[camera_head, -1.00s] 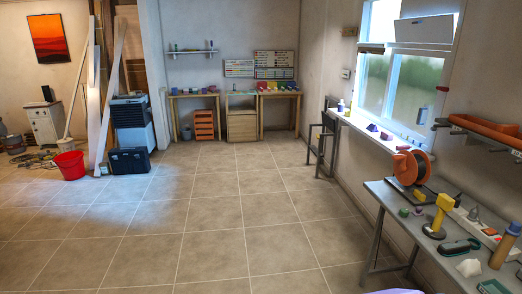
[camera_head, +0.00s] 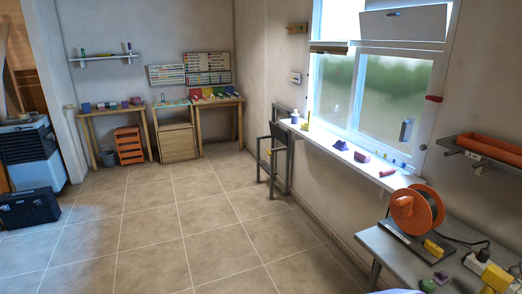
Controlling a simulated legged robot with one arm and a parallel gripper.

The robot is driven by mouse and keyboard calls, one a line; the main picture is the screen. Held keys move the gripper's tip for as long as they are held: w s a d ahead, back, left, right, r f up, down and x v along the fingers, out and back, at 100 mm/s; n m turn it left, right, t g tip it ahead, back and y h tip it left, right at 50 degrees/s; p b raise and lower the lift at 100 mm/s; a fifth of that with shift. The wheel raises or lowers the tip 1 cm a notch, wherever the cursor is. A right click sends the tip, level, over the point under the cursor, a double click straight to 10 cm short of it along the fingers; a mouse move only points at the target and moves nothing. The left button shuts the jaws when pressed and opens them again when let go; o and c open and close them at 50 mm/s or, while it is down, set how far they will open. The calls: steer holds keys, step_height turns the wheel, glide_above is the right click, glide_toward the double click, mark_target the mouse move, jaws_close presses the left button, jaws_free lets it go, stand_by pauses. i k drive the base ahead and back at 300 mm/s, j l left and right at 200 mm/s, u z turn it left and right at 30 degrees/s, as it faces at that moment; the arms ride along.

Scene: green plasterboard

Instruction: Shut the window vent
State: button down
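The window (camera_head: 393,98) is in the right wall, above a white sill (camera_head: 345,152). The window vent (camera_head: 404,23) is a white panel at the top of the window's right part. It appears tilted out of its frame, with a small dark mark or latch near its upper edge. A grey handle (camera_head: 406,130) sits on the lower pane. My gripper is not in view, so its state does not show.
A grey workbench (camera_head: 385,244) with an orange reel (camera_head: 417,209) stands below the window on the right. A chair (camera_head: 274,157) is against the wall left of the sill. An orange tray (camera_head: 489,148) is on a wall shelf. The tiled floor (camera_head: 190,222) is clear.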

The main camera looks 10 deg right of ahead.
mark_target(426, 23)
steer(key=i+l+u, duration=0.1)
steer(key=i, duration=1.65)
steer(key=i+l+z, duration=0.2)
steer(key=i+z, duration=0.25)
steer(key=i, duration=0.3)
steer(key=i+j+z, duration=0.1)
steer(key=i+z, duration=0.4)
steer(key=i, duration=0.25)
